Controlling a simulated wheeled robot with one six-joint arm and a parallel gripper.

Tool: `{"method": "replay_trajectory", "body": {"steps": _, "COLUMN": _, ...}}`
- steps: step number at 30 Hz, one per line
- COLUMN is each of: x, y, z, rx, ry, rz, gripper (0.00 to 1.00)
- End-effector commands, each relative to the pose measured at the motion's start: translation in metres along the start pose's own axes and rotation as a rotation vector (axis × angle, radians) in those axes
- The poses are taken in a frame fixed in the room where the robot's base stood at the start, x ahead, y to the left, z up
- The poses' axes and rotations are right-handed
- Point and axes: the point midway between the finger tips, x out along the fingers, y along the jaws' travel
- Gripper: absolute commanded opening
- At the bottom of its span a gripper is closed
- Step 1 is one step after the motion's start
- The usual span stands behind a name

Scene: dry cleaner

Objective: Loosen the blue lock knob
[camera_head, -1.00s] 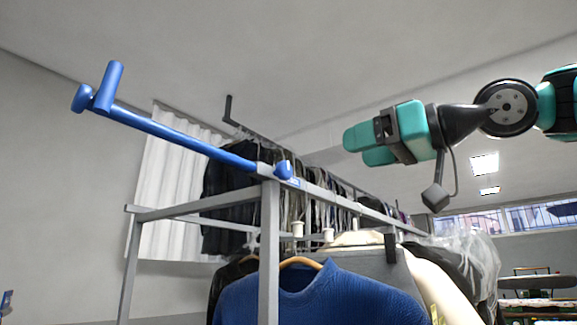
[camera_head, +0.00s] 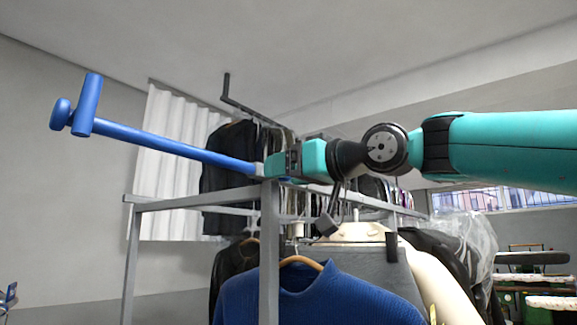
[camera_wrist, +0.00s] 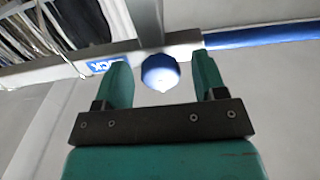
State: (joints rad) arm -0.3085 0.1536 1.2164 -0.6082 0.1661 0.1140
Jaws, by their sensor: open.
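The blue lock knob (camera_wrist: 160,72) shows in the wrist view between my two green fingers, with gaps on both sides. It sits at the joint of the grey rail and the blue bar (camera_wrist: 262,38). My gripper (camera_wrist: 161,66) is open around the knob and does not visibly touch it. In the head view my gripper (camera_head: 274,166) is at the rack's front top corner and hides the knob. The blue bar (camera_head: 165,144) runs up left from there to a blue T-shaped handle (camera_head: 86,104).
A grey rack frame (camera_head: 269,250) stands below my gripper, with a blue sweater (camera_head: 318,295) and other garments hanging close under it. A blue label (camera_wrist: 106,65) is on the rail left of the knob in the wrist view.

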Motion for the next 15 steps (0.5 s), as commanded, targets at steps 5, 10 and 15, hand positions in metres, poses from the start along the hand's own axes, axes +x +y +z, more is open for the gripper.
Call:
{"method": "replay_trajectory", "body": {"steps": 5, "x": -0.0003, "y": -0.0001, "z": 0.0001, "rx": 0.000, "ry": 0.001, "rz": 0.000, "gripper": 0.58}}
{"method": "replay_trajectory", "body": {"steps": 10, "x": -0.0005, "y": -0.0001, "z": -0.0001, "rx": 0.000, "ry": 0.001, "rz": 0.000, "gripper": 0.18}}
{"method": "replay_trajectory", "body": {"steps": 15, "x": -0.0006, "y": -0.0001, "z": -0.0001, "rx": -0.003, "ry": 0.001, "rz": 0.000, "gripper": 0.16}}
